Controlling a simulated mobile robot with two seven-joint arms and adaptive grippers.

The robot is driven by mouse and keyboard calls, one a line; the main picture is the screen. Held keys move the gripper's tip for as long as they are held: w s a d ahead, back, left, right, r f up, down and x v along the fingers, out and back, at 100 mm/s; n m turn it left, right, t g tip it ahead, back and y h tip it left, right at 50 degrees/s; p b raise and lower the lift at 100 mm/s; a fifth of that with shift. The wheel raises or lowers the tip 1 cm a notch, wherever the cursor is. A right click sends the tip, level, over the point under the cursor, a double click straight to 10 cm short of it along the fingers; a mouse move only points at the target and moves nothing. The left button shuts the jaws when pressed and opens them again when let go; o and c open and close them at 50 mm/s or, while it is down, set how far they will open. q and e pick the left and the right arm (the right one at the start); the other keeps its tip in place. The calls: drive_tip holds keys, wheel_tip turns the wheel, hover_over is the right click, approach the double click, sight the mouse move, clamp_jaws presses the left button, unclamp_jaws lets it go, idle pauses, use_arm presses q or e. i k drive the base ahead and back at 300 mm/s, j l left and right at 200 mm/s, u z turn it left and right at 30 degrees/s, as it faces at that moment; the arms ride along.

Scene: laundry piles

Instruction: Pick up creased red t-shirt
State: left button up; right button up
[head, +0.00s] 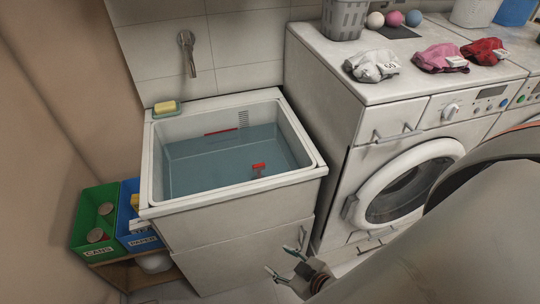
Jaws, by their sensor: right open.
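A crumpled red garment (484,51), which looks like the creased red t-shirt, lies on top of the machines at the upper right, with a small white tag at its right side. My right gripper (286,252) is open and empty, low in front of the sink cabinet. It is well below and to the left of the red garment, not touching it. My right arm comes in from the lower right. My left gripper is not in view.
A pink garment (441,58) and a white one (372,66) lie left of the red one. A grey basket (344,20) and several balls stand behind. A water-filled sink (150,180) is left of the washing machine (345,135). Green (84,215) and blue bins stand lower left.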

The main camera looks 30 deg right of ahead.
sight(489, 52)
drive_tip(key=z, duration=2.25)
drive_tip(key=i+l+u, duration=0.15)
drive_tip(key=l+u, duration=0.15)
drive_tip(key=u, duration=0.15)
drive_tip(key=i+l+u, duration=0.1)
drive_tip(key=l+u, duration=0.3)
drive_tip(key=i+l+u, duration=0.2)
drive_tip(key=l, duration=0.7)
drive_tip(key=l+u, duration=0.2)
drive_tip(key=l, duration=0.7)
drive_tip(key=k, duration=0.05)
